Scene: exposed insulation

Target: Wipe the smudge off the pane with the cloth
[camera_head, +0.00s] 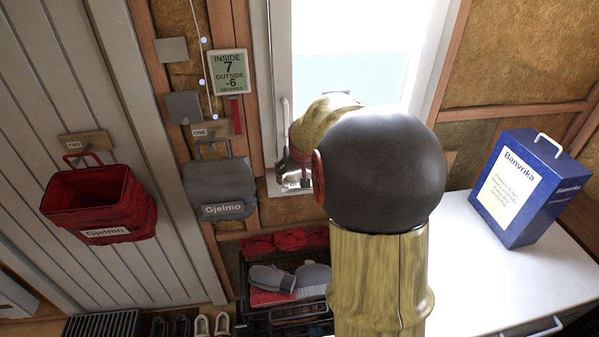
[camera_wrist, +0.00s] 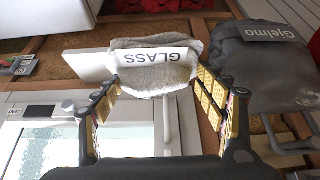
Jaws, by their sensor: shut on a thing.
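My gripper (camera_wrist: 158,92) is shut on a grey cloth (camera_wrist: 150,73) with a white label reading GLASS, seen beyond the fingers in the wrist view. The window pane (camera_head: 350,42) is in the upper middle of the head view, bright above and pale blue-green lower down. My arm covers its lower part and hides most of my gripper and the cloth. In the wrist view the pane (camera_wrist: 85,143) is at the lower left, with a whitish mottled look. I cannot clearly tell the smudge from this. No contact between cloth and pane is visible.
A window handle (camera_head: 285,113) stands out at the frame's left side. A grey bag (camera_head: 220,180) and a red bag (camera_head: 100,205) hang left. A blue box (camera_head: 530,188) stands on the white worktop (camera_head: 462,255) at right. A dark crate (camera_head: 285,312) with gloves is below.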

